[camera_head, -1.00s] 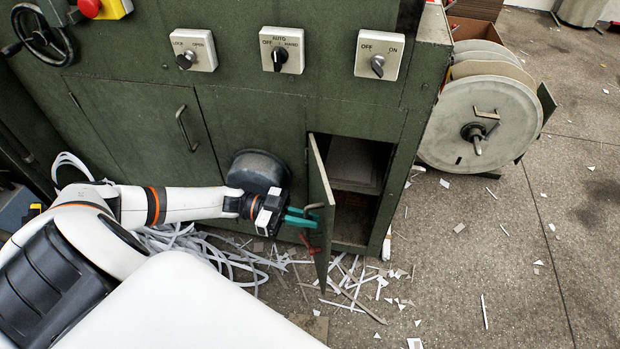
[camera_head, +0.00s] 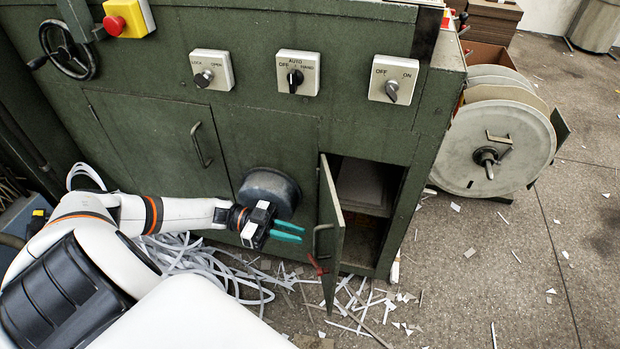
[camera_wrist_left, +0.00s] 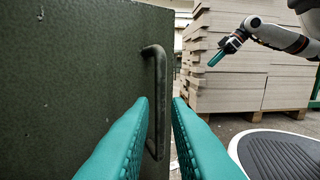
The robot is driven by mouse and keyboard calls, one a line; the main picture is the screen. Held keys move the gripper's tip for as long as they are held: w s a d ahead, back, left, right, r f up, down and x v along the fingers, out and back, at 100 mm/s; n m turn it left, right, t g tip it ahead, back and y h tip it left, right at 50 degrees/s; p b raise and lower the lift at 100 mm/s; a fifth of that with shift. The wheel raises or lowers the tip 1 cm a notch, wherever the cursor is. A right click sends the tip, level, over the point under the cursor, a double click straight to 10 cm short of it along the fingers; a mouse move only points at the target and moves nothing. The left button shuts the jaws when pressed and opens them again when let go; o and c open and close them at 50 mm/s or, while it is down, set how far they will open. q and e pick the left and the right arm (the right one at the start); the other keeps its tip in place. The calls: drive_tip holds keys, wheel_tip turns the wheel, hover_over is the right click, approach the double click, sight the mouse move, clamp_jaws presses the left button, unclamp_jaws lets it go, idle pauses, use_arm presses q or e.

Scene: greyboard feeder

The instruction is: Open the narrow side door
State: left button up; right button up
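The narrow side door (camera_head: 331,225) of the green machine stands swung outward, with a dark compartment (camera_head: 365,215) showing behind it. Its bar handle (camera_head: 317,243) is on the outer face, with a red latch (camera_head: 317,265) below. My left gripper (camera_head: 288,232) is open and empty, a little left of the handle and apart from it. In the left wrist view the handle (camera_wrist_left: 155,95) appears beyond the gap between the teal fingers (camera_wrist_left: 163,125). My right gripper (camera_wrist_left: 219,57) shows small in that view; whether its fingers are apart is unclear.
A round black housing (camera_head: 268,190) protrudes behind my left gripper. A larger closed door (camera_head: 150,140) and several switches are on the machine front. A reel (camera_head: 495,148) stands at the right. Paper strips litter the floor. Board stacks (camera_wrist_left: 235,85) show in the wrist view.

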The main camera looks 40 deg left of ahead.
use_arm(q)
drive_tip(key=v, duration=0.6)
use_arm(e)
drive_tip(key=shift+w+r, duration=0.15)
drive_tip(key=shift+w, duration=0.15)
use_arm(q)
drive_tip(key=shift+a, duration=0.1)
use_arm(e)
drive_tip(key=shift+w+a, duration=0.1)
